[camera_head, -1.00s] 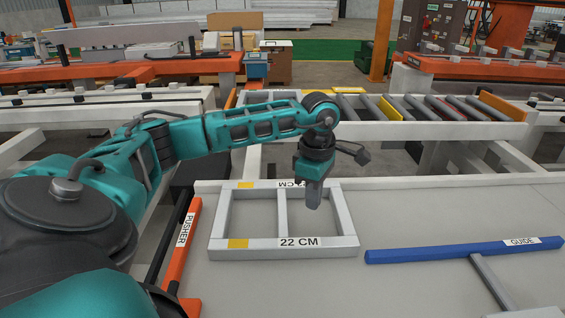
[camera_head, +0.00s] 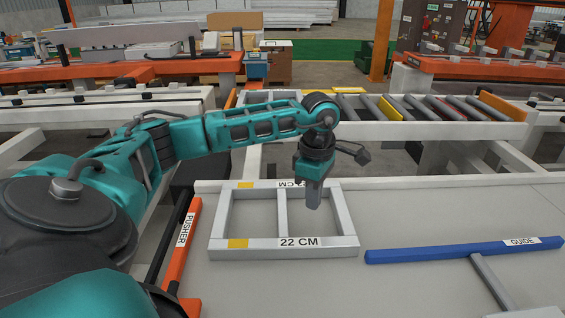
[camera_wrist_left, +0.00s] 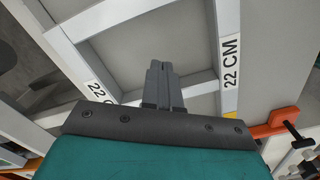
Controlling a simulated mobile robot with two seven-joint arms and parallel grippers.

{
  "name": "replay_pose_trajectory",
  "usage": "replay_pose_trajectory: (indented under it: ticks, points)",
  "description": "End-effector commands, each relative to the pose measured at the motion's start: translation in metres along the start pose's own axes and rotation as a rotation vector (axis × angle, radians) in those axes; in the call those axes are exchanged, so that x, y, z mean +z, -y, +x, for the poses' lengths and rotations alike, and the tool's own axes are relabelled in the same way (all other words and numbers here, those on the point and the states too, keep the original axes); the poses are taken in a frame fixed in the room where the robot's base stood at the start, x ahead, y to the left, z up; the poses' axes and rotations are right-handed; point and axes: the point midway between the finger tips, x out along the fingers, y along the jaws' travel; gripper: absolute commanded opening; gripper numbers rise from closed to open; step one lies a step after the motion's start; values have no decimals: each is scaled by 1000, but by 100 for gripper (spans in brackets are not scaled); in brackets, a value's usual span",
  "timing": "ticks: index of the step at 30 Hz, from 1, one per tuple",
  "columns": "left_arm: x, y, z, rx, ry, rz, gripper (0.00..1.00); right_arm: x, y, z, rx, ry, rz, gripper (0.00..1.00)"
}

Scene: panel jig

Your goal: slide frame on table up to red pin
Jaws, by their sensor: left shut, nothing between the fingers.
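The light grey frame (camera_head: 285,248) lies flat on the grey table (camera_head: 420,215). It has a middle bar, yellow patches and "22 CM" labels. My left gripper (camera_head: 312,200) points down at the frame's right part, over or inside its right opening; contact with a bar cannot be told. In the left wrist view the closed fingers (camera_wrist_left: 160,80) show against the frame (camera_wrist_left: 200,45), with nothing between them. No red pin can be made out in these views. My right gripper is out of view.
An orange bar labelled PUSHER (camera_head: 183,240) lies left of the frame. A blue bar labelled GUIDE (camera_head: 465,249) lies to the right, with a grey rod below it. A roller conveyor (camera_head: 420,108) stands behind. The table between frame and guide is clear.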

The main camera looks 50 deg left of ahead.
Motion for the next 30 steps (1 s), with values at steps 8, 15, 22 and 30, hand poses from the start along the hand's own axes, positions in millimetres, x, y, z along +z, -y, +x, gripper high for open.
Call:
replay_pose_trajectory:
  ticks: [8,15,22,30]
  points:
    - [0,0,0,0,0,0,0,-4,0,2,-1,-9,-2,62]
    - [0,0,5,0,0,0,0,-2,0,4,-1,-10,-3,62]
    - [0,0,14,-1,0,0,0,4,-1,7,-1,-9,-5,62]
    - [0,0,26,-1,0,0,0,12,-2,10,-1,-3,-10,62]
